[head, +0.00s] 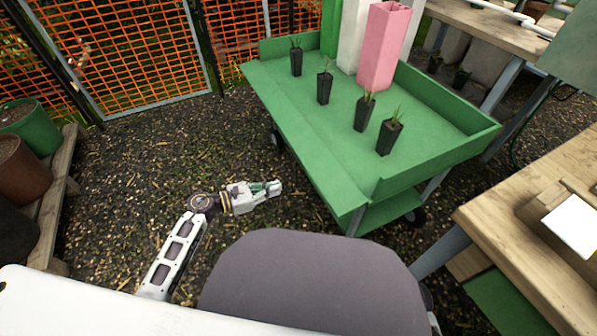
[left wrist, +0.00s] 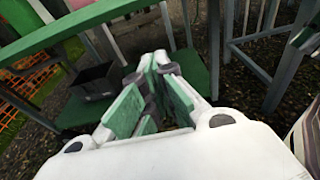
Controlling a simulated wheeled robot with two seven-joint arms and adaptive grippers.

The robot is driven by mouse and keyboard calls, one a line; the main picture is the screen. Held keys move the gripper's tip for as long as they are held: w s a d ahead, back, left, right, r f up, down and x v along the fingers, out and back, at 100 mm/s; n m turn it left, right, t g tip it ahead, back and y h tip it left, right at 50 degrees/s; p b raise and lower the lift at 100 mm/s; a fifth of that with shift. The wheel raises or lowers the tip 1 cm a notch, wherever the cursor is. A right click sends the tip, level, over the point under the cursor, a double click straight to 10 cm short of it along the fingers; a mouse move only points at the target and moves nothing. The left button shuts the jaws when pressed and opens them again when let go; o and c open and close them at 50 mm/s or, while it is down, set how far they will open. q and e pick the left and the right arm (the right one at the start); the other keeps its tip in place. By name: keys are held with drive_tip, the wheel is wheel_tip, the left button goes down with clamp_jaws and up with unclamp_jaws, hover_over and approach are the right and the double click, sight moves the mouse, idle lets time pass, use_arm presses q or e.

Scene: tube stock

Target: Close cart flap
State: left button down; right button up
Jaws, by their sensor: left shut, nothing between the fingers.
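The green cart (head: 425,150) stands in the middle of the head view with a flat top and raised walls on its back and right sides. Its flap (head: 305,140) is the long green strip along the left edge; it lies open, roughly level with the top. My left gripper (head: 276,187) is shut and empty, low and to the left of the flap, apart from it in the head view. In the left wrist view the shut fingers (left wrist: 158,62) point toward the cart's lower shelf (left wrist: 196,72), with a green edge (left wrist: 80,25) above. My right gripper is out of view.
Several small black pots with seedlings (head: 324,88) and a tall pink container (head: 383,45) stand on the cart. A dark crate (left wrist: 95,82) sits on the lower shelf. A wooden table (head: 490,215) is close at right. Gravel left of the cart is clear.

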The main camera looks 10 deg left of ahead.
use_arm(q)
drive_tip(key=shift+d, duration=0.15)
